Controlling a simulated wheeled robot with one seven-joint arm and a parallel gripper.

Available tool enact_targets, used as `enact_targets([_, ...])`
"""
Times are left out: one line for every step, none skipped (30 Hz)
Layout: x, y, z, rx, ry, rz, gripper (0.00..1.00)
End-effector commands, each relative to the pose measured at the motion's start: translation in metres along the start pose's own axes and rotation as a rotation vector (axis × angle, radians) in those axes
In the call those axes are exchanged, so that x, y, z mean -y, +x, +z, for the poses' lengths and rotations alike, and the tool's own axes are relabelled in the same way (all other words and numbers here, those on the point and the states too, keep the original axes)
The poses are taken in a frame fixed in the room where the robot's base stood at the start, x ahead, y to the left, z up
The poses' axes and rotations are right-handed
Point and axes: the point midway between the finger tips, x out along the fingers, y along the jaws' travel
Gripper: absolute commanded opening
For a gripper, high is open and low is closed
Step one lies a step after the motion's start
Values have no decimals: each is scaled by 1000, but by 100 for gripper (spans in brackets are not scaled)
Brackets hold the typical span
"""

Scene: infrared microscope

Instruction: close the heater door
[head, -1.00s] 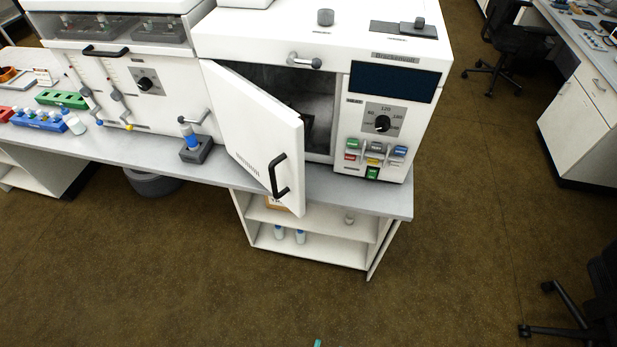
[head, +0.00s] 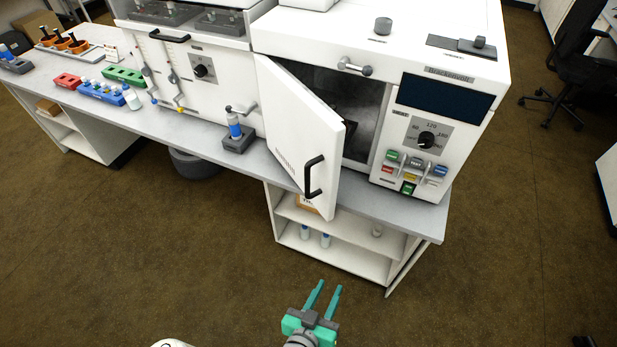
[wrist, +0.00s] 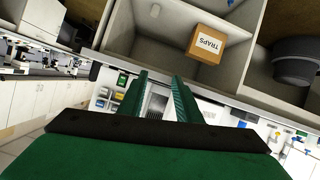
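The heater door (head: 296,135) is white, hinged at its left edge, and stands open, swung out over the bench front. Its black bar handle (head: 314,177) is near the door's free edge. The heater body (head: 449,120) has a dark screen, a dial and several coloured buttons right of the open chamber (head: 362,105). My gripper (head: 327,287) is teal, open and empty. In the head view it shows below the door, in front of the lower shelves, apart from the handle. In the wrist view its two fingers (wrist: 162,98) are spread with nothing between them.
The grey bench (head: 410,215) stands on an open shelf unit (head: 344,258) with small bottles. A box marked TRAPS (wrist: 192,44) shows in the wrist view. A blue-capped bottle in a dark stand (head: 240,139) is left of the door. The brown floor in front is clear.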

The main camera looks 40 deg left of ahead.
Motion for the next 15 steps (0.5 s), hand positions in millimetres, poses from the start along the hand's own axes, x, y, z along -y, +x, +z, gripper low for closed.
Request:
enact_targets([12,13,-15,-14,-15,4,31])
enact_targets([16,20,-21,-18,-22,14,31])
enact_targets([23,27,-31,-25,-30,30,31])
enact_targets([28,32,-40,-32,-35,43,31])
enact_targets([33,37,-48,-40,-37,57,31])
enact_targets([40,42,-60,-52,-37,76,31])
enact_targets([45,45,-71,-63,-35,93,31])
enact_targets([50,48,-81,-76,-32,109,31])
enact_targets([57,50,-96,-95,-25,132,31])
enact_targets([62,50,-107,-110,-16,150,31])
enact_targets([68,50,-119,-126,-6,169,31])
enact_targets([76,49,-135,-151,11,193,31])
enact_targets([81,47,-147,-170,25,211,31])
enact_targets([87,44,-159,-188,41,229,31])
enact_targets([94,39,-174,-213,65,252,31])
